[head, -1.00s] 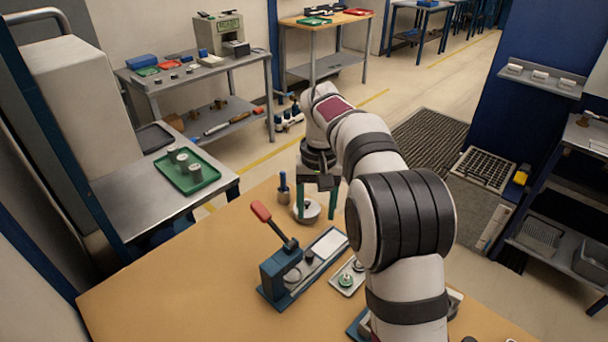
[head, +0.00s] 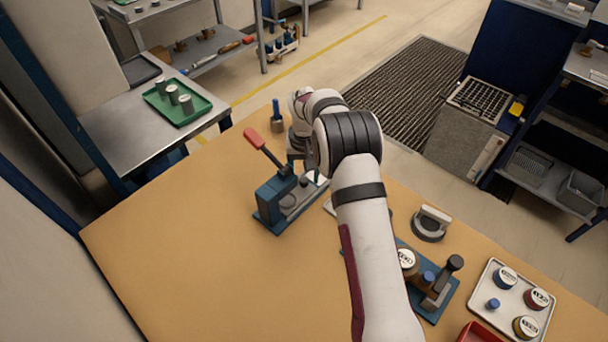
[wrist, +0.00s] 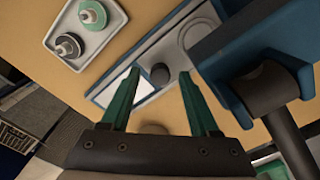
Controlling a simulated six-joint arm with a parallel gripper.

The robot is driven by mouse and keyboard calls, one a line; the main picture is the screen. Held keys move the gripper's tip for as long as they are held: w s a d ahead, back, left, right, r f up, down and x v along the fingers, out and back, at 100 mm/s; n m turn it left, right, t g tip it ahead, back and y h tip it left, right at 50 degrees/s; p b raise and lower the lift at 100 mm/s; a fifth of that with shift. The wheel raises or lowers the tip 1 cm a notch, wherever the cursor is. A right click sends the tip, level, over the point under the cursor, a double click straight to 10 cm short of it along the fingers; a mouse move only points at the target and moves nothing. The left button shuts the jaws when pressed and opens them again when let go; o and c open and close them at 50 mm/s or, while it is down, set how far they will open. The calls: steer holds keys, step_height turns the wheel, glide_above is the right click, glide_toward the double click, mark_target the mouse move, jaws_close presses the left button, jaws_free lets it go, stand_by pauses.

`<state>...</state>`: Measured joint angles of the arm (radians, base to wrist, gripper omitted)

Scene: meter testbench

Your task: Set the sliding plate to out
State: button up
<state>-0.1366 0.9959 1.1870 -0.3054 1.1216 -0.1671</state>
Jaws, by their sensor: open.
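The bench device (head: 270,205) is a blue press with a red-handled lever (head: 254,138). Its sliding plate (wrist: 181,58) is grey, with an upright dark knob (wrist: 160,74) and a round ring mark towards the press head. A white panel (wrist: 123,88) lies on the track on the knob's other side. My gripper (wrist: 159,76) is open, its green fingers appearing on either side of the knob in the wrist view. I cannot tell whether they touch it. In the head view my arm hides most of the gripper and the plate's far end.
The blue press head (wrist: 240,55) and dark lever shaft (wrist: 292,140) are close to my right finger. Another blue fixture (head: 430,300) stands right of my arm. The bench's left front is clear.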

steer(key=shift+f, duration=0.2)
jaws_close()
stand_by(1.3)
